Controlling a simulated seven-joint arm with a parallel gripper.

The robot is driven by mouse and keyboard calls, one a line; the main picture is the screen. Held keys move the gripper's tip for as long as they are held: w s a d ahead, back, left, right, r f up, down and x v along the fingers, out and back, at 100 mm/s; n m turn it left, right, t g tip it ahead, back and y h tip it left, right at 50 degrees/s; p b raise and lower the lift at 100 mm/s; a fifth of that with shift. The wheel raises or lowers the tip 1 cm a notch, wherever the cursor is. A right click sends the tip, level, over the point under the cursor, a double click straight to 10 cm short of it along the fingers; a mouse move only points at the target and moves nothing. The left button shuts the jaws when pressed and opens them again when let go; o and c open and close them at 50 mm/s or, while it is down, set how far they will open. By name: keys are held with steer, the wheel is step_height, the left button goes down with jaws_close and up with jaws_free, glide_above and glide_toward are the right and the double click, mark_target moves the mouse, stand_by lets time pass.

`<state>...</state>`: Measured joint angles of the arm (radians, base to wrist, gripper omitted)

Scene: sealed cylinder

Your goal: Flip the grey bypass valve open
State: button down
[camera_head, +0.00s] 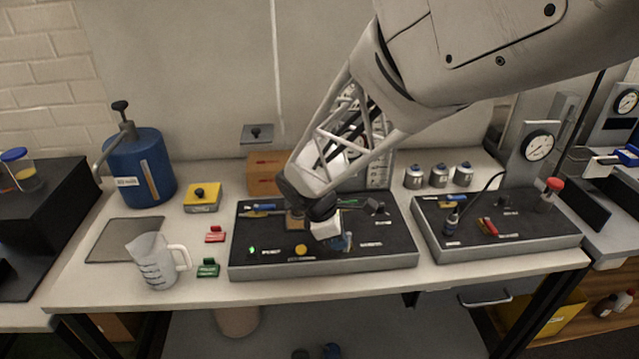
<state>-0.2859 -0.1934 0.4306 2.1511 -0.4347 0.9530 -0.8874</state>
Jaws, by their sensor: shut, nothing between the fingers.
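My gripper (326,229) is low over the middle of the central black panel (280,262). It is shut and holds nothing. A small dark grey fitting (376,206) stands on that panel to the right of my gripper. It may be the grey bypass valve, but its label is too small to read and I cannot tell its lever position. A blue part (347,241) shows just right of my gripper, partly hidden by it. My arm and gripper cover the panel's middle back.
A second panel (510,247) with a gauge (537,146) and red knob stands to the right. A measuring jug (155,262), red clip (215,234), green clip (208,268) and blue canister (143,170) are at left. Small metal weights (438,176) stand behind.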

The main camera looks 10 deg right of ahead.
steer(key=shift+d, duration=0.1)
stand_by(0.3)
steer(key=shift+w+d, duration=0.1)
stand_by(0.3)
steer(key=shift+w+d, duration=0.35)
steer(key=shift+w, duration=0.1)
stand_by(0.5)
steer(key=shift+w+a, duration=0.15)
steer(key=shift+a, duration=0.95)
steer(key=shift+w+a, duration=0.1)
steer(key=shift+a, duration=0.9)
steer(key=v, duration=1)
steer(key=shift+d, duration=0.15)
